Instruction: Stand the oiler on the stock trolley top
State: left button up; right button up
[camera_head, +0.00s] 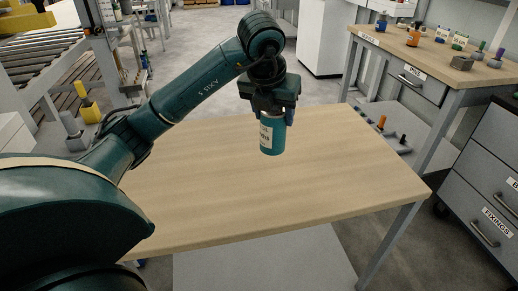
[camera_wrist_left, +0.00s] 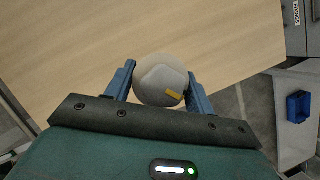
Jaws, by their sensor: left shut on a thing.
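My left gripper (camera_head: 271,112) comes in from the left and is shut on a teal can with a pale label, the oiler (camera_head: 271,136). It holds the oiler upright over the wooden top of the trolley (camera_head: 190,195). I cannot tell surely whether the oiler's base touches the top. In the left wrist view the oiler (camera_wrist_left: 160,80) shows from above as a pale round top with a yellow mark, between the two blue fingers of the gripper (camera_wrist_left: 160,92). My right gripper is in neither view.
The trolley top is otherwise bare. A wooden bench (camera_head: 440,62) with bottles and small parts stands at the back right, beside a grey drawer cabinet (camera_head: 490,185). A roller conveyor (camera_head: 65,75) is at the back left. A blue bin (camera_wrist_left: 298,107) shows in the left wrist view.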

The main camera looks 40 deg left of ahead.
aim_at(270, 146)
pick_arm(q)
jog(key=shift+w+a+r, duration=0.1)
jog(key=shift+w+a, duration=0.1)
jog(key=shift+a, duration=0.15)
notch_tip(270, 146, down, 10)
jog(key=shift+a, duration=0.1)
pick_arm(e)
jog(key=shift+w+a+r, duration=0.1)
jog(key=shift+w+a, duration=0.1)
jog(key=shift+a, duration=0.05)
pick_arm(q)
jog(key=shift+b, duration=0.35)
jog(key=o, duration=1.4)
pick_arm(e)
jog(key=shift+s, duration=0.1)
